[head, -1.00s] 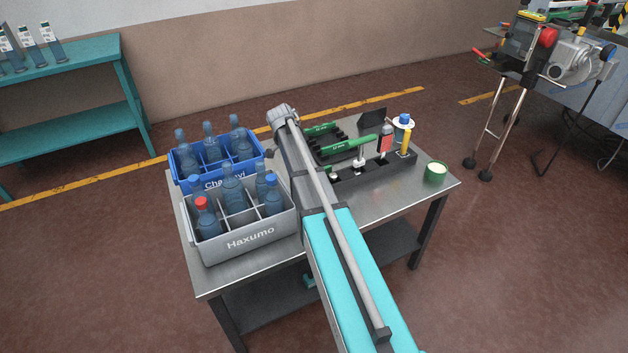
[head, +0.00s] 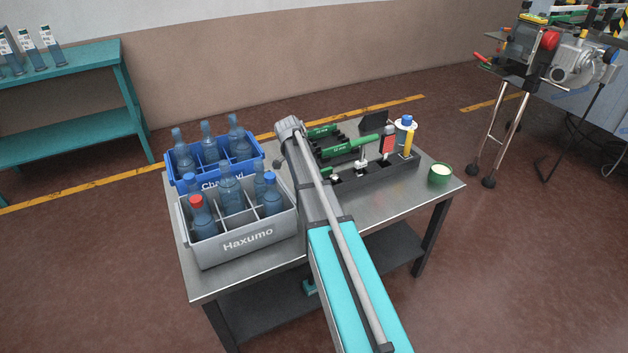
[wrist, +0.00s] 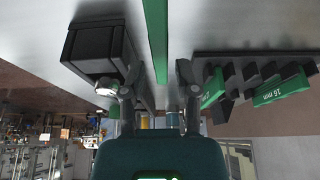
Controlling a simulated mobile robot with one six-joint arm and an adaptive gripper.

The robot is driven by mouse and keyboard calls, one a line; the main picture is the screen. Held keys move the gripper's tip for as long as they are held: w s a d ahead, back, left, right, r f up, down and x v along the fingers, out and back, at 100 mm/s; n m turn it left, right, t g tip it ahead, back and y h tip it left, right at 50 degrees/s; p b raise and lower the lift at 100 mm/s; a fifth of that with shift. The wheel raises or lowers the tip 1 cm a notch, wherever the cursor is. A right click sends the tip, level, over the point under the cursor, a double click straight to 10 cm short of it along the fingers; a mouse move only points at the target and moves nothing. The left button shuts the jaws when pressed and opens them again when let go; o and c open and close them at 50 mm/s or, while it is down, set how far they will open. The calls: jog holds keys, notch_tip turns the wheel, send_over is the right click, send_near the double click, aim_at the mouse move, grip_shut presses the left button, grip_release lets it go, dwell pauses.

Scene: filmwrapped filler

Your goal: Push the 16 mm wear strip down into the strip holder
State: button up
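A green strip marked 16 mm (wrist: 280,90) lies in black slotted supports, the strip holder (wrist: 250,75), at the right of the wrist view. Another green piece (wrist: 212,88) shows beside it. In the head view green strips (head: 350,145) lie across the black holder (head: 330,152); their print is too small to read there. My gripper (wrist: 158,80) is open in the wrist view, left of the holder. A long green bar (wrist: 156,35) shows between its fingers with gaps on both sides; I cannot tell its depth.
A green round tin (head: 440,173) sits near the bench's right corner. A grey bottle crate (head: 245,240) and a blue one (head: 257,150) stand left of my arm. The bench front right is clear.

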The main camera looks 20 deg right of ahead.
jog(key=shift+f, duration=0.1)
jog(key=shift+b+x, duration=2.6)
jog(key=shift+x, duration=0.05)
grip_shut()
